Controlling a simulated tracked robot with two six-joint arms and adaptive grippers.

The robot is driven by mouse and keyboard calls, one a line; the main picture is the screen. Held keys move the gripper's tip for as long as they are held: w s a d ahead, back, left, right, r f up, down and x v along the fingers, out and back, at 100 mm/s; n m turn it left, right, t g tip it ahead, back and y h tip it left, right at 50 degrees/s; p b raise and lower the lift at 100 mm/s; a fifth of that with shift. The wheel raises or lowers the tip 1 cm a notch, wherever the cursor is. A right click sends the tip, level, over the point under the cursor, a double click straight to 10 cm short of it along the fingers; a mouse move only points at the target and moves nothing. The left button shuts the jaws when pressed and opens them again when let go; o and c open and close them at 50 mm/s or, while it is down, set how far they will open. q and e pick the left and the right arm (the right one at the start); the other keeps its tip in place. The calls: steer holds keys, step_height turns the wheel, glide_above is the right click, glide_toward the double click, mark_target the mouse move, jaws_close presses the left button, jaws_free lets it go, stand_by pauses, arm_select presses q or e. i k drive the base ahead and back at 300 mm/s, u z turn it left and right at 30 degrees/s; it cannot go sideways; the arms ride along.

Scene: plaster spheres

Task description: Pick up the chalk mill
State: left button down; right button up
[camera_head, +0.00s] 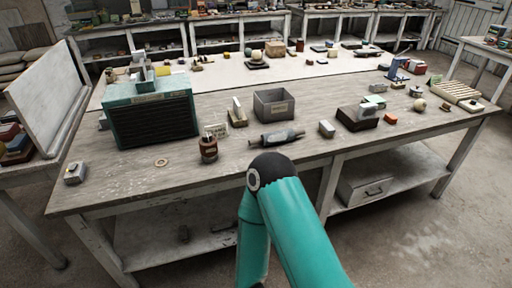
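No object is clearly marked as the chalk mill. A dark grey, cylinder-like tool (276,138) lies on its side near the front middle edge of the wooden workbench (330,172). A small brown jar-like item (208,149) stands upright to its left, beside a small card (216,131). I cannot tell which of these, if either, is the mill. One teal arm of mine rises from the bottom middle, and its dark elbow sits just in front of the tool in the picture. Neither gripper shows.
A grey open box (273,105) stands behind the tool. A green-topped dark cabinet (151,113) stands at left, and a small pale block (326,129) at right. A dark box (357,118) and several small items lie further right. The front left of the bench is mostly bare.

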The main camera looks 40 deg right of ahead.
mark_target(209, 151)
steer(key=z, duration=0.35)
steer(key=i, duration=1.05)
